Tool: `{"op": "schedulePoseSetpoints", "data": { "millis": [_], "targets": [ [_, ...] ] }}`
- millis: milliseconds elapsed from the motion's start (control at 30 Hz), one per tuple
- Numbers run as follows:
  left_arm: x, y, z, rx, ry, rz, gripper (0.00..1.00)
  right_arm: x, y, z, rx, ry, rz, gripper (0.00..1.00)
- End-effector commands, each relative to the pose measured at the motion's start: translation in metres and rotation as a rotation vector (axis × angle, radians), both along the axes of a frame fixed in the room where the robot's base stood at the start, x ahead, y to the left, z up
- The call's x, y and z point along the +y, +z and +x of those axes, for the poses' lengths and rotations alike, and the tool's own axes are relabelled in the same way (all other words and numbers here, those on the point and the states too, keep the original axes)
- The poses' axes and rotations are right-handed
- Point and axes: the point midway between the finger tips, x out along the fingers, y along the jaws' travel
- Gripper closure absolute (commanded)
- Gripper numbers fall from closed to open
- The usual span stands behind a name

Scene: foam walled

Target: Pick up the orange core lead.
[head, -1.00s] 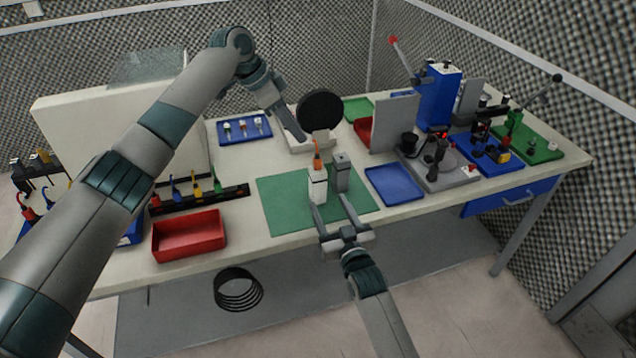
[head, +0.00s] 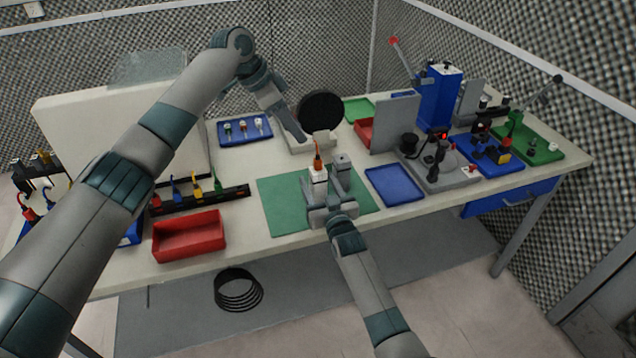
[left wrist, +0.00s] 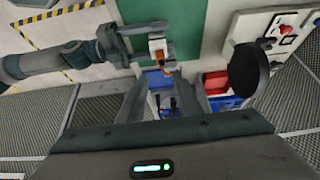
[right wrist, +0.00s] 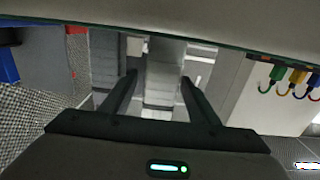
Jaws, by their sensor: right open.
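The orange core lead (head: 317,150) stands up from the top of a white block (head: 318,173) on the green mat (head: 284,212). It also shows as an orange patch at the white block in the left wrist view (left wrist: 158,55). A grey block (head: 342,162) stands just right of the white one. My right gripper (head: 328,190) is open and low over the mat, at the near side of the two blocks; I cannot tell whether it touches either. My left gripper (head: 302,138) hangs beyond the blocks, left of the black disc, with its fingers apart and empty in its wrist view.
A black disc (head: 320,112) on a stand is behind the blocks. A blue tray (head: 394,185) lies right of the mat, a red bin (head: 189,237) to the left. A rack (head: 200,199) of coloured leads stands behind the bin. Lever presses and fixtures crowd the right.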

Motion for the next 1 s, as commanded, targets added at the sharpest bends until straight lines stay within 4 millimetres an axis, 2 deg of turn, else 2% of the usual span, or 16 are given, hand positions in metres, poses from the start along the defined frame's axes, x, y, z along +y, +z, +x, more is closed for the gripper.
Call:
{"op": "schedulePoseSetpoints", "data": {
  "millis": [167,300,367,400,467,767,1000],
  "targets": [
    [0.0,0.0,0.0,0.0,0.0,0.0,0.69,0.0,0.0,0.0,0.0,0.0,0.0,0.45],
    [0.0,0.0,0.0,0.0,0.0,0.0,0.69,0.0,0.0,0.0,0.0,0.0,0.0,0.79],
    [0.0,0.0,0.0,0.0,0.0,0.0,0.69,0.0,0.0,0.0,0.0,0.0,0.0,0.92],
    [0.0,0.0,0.0,0.0,0.0,0.0,0.69,0.0,0.0,0.0,0.0,0.0,0.0,0.92],
    [0.0,0.0,0.0,0.0,0.0,0.0,0.56,0.0,0.0,0.0,0.0,0.0,0.0,0.92],
    [-0.008,-0.003,-0.003,0.024,0.074,0.031,0.56,0.0,0.0,0.0,0.0,0.0,0.0,0.92],
    [-0.023,-0.007,-0.01,0.062,0.294,0.095,0.56,0.0,0.0,0.0,0.0,0.0,0.0,0.92]
  ]
}}
